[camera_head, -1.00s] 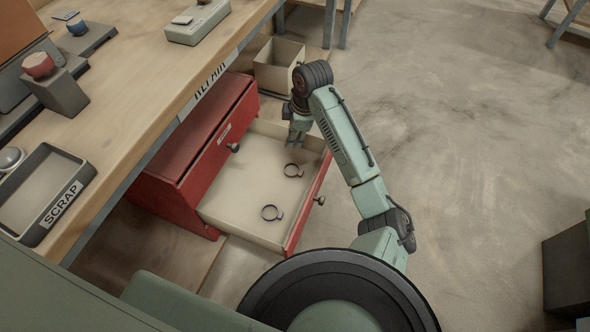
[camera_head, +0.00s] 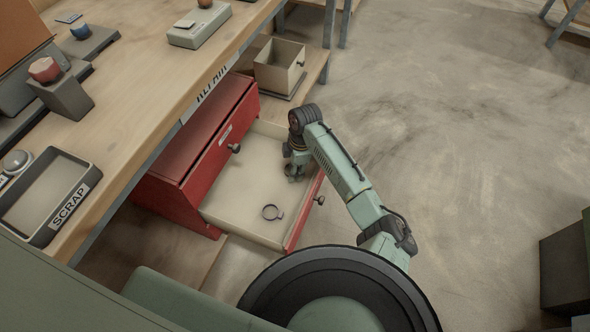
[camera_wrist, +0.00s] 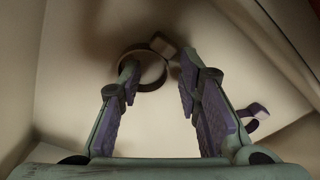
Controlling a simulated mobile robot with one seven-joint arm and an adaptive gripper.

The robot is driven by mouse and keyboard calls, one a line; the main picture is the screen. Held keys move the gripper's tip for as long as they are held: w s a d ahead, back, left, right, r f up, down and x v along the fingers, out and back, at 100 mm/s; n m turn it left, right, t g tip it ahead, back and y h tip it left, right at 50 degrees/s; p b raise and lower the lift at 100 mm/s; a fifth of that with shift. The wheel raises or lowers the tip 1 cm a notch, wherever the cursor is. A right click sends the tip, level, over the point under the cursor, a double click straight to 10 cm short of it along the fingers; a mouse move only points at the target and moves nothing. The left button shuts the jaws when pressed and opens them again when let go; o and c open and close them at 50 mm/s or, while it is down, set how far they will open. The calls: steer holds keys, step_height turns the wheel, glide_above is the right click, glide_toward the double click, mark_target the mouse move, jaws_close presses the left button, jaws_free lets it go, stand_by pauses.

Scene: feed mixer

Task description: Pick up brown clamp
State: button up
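The brown clamp (camera_wrist: 147,86), a ring with a small tab, lies on the floor of the open drawer in the wrist view. My gripper (camera_wrist: 158,70) is open above it. The left fingertip overlaps the ring's left side and the right fingertip is just right of the ring; I cannot tell whether either touches. In the head view my gripper (camera_head: 296,174) is low in the drawer and mostly hides the brown clamp. A purple clamp (camera_head: 272,212) lies nearer in the drawer. It also shows at the right in the wrist view (camera_wrist: 257,112).
The red cabinet (camera_head: 190,140) has its drawer (camera_head: 240,190) pulled out, with low walls around my gripper. An open box (camera_head: 278,70) stands beyond it. The workbench (camera_head: 130,95) with a SCRAP tray (camera_head: 73,205) is at left.

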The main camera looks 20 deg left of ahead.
steer(key=shift+f, duration=0.2)
jaws_close()
stand_by(0.4)
